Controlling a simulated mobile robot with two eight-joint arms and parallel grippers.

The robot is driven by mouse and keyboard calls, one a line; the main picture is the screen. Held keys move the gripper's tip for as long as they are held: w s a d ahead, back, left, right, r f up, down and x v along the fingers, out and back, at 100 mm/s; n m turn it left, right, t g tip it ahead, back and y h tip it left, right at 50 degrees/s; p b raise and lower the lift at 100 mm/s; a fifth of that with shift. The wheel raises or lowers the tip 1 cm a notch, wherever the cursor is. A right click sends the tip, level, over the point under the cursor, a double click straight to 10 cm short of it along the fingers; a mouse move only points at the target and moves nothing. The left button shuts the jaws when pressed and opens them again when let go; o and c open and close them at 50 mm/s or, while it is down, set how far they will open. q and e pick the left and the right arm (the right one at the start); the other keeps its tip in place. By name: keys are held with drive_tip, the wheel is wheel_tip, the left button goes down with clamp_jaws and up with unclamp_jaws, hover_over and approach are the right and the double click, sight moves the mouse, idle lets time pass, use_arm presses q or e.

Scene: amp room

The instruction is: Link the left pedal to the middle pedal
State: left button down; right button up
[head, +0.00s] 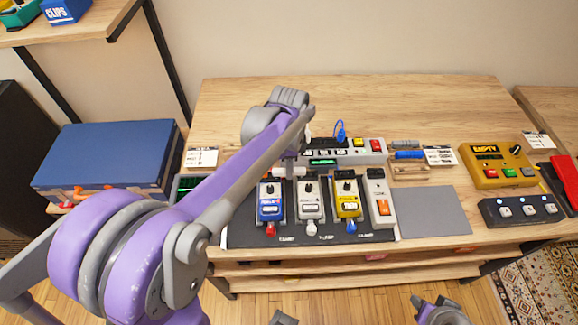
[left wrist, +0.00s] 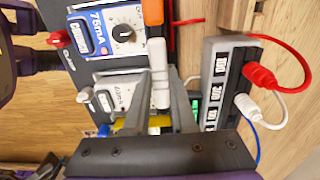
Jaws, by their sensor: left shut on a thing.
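The left pedal (head: 270,208) is blue, with a red knob or plug at its front. The middle pedal (head: 310,208) is white. Both stand upright on a dark board. My left gripper (head: 289,166) is above the rear ends of these two pedals. It is shut on a short pale link piece (left wrist: 158,75), which has an orange end in the left wrist view. That view also shows the blue pedal (left wrist: 105,35) and the white pedal (left wrist: 120,97) below the fingers. Contact between link and pedals is unclear. My right gripper (head: 440,312) shows only partly at the bottom edge.
A yellow pedal (head: 347,205) and a grey switch unit (head: 381,205) stand right of the middle pedal. A power strip (left wrist: 215,85) with red and white plugs lies behind. A grey mat (head: 434,212) is bare. A blue case (head: 105,155) stands left.

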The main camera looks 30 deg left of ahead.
use_arm(q)
drive_tip(key=shift+f, duration=0.1)
idle(0.3)
drive_tip(key=c, duration=0.7)
unclamp_jaws()
drive_tip(key=shift+o, duration=0.5)
drive_tip(key=o, duration=0.3)
drive_tip(key=shift+o, duration=0.2)
drive_tip(key=shift+r+p, duration=2.05)
drive_tip(key=shift+r, duration=1.55)
use_arm(e)
drive_tip(key=r, duration=0.1)
drive_tip(key=w+r, duration=0.1)
drive_tip(key=r, duration=0.3)
drive_tip(key=shift+w+r, duration=0.1)
drive_tip(key=shift+w, duration=0.2)
